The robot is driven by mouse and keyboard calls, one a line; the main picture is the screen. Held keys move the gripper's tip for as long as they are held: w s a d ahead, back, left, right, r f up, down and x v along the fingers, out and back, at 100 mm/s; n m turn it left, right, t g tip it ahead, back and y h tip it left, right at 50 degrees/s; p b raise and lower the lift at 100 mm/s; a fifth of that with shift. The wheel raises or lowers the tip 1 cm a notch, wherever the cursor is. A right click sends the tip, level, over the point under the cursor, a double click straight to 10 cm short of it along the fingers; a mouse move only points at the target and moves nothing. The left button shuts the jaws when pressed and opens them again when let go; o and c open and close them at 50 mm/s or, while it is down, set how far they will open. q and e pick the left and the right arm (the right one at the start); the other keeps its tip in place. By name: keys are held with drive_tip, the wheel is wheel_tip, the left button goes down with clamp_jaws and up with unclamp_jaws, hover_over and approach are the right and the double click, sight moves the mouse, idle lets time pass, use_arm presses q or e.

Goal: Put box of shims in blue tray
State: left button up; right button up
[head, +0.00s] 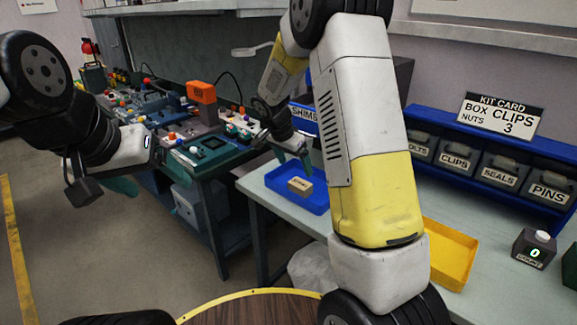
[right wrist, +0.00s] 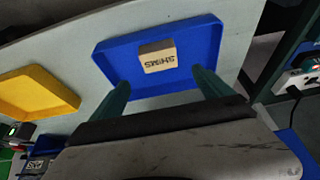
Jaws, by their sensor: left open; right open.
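The box of shims (head: 300,186) is a small tan block with dark lettering. It lies inside the blue tray (head: 319,202) on the light table. In the right wrist view, the box (right wrist: 158,57) lies near the far wall of the tray (right wrist: 122,49), its SHIMS label upside down. My right gripper (head: 294,157) is open, with its green fingers above the tray and apart from the box. Its spread fingers also show in the right wrist view (right wrist: 160,92), with nothing between them. My left gripper (head: 124,188) is open and empty at the left, away from the table.
A yellow tray (head: 450,254) stands on the table to the right, partly behind my right arm. A blue rack of labelled bins (head: 497,168) and a kit card (head: 500,116) stand behind. A counter box (head: 535,249) reads 0. A cluttered dark workbench (head: 205,155) stands left of the table.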

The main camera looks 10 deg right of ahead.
drive_tip(key=s+r+n+t+y, duration=0.1)
drive_tip(key=s+r+n+y, duration=0.25)
drive_tip(key=s+r, duration=0.95)
drive_tip(key=s+a+r+n+t+y, duration=0.1)
drive_tip(key=s+r+n, duration=0.1)
drive_tip(key=s, duration=0.6)
drive_tip(key=s+r+n+t+y, duration=0.1)
drive_tip(key=s+r+n, duration=0.2)
drive_tip(key=s, duration=0.6)
drive_tip(key=shift+s+a+r+n, duration=0.15)
drive_tip(key=shift+s+a+n, duration=0.2)
drive_tip(key=shift+n, duration=0.9)
drive_tip(key=shift+c, duration=0.2)
